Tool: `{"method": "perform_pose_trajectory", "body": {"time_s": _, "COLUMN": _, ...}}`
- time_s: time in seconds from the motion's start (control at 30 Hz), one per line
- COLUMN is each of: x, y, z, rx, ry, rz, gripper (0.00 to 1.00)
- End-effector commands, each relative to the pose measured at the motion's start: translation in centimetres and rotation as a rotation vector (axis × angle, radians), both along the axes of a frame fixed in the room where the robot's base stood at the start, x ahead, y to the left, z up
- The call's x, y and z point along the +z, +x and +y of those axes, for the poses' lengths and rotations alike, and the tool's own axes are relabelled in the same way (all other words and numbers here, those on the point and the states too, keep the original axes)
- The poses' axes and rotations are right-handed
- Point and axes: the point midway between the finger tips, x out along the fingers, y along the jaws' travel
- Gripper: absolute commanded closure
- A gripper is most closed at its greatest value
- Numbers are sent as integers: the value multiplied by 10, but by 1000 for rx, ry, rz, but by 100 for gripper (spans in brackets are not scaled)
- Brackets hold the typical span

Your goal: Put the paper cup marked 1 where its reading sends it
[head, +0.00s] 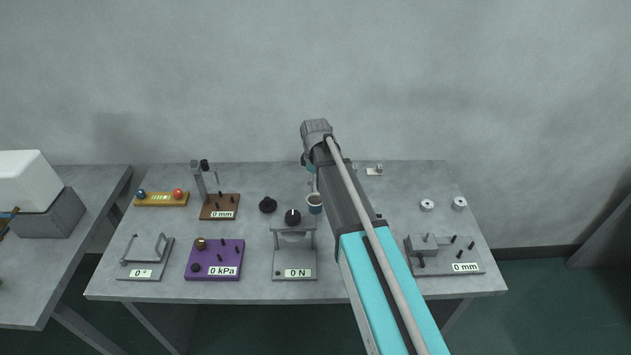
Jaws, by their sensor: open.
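A small cup (315,207) with a pale rim and a blue body stands on the grey table, just left of my arm and behind the 0 N device. No mark on it can be read at this size. My gripper (313,184) hangs down from the wrist right above and behind the cup. It is small and partly hidden by my arm; the jaws look open, and I cannot tell whether they touch the cup. Measuring devices stand along the table: a purple one (229,262) reading 0 kPa, a grey one (280,262) reading 0 N, and a brown-based one (209,211) reading 0 mm.
A grey device (457,255) reading 0 mm stands at right, another (139,273) reading 0 at front left. A yellow bar (161,199) and black knob (268,205) lie behind. Two pale rings (427,205) sit at right. My arm hides the table's middle right.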

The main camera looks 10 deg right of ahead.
Motion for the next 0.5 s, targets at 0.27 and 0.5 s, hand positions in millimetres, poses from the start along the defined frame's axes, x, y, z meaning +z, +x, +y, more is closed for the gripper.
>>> {"method": "perform_pose_trajectory", "body": {"time_s": 0.27, "x": 25, "y": 0, "z": 0, "rx": 0, "ry": 0, "rz": 0, "gripper": 0}}
{"method": "perform_pose_trajectory", "body": {"time_s": 0.5, "x": 32, "y": 0, "z": 0, "rx": 0, "ry": 0, "rz": 0, "gripper": 0}}
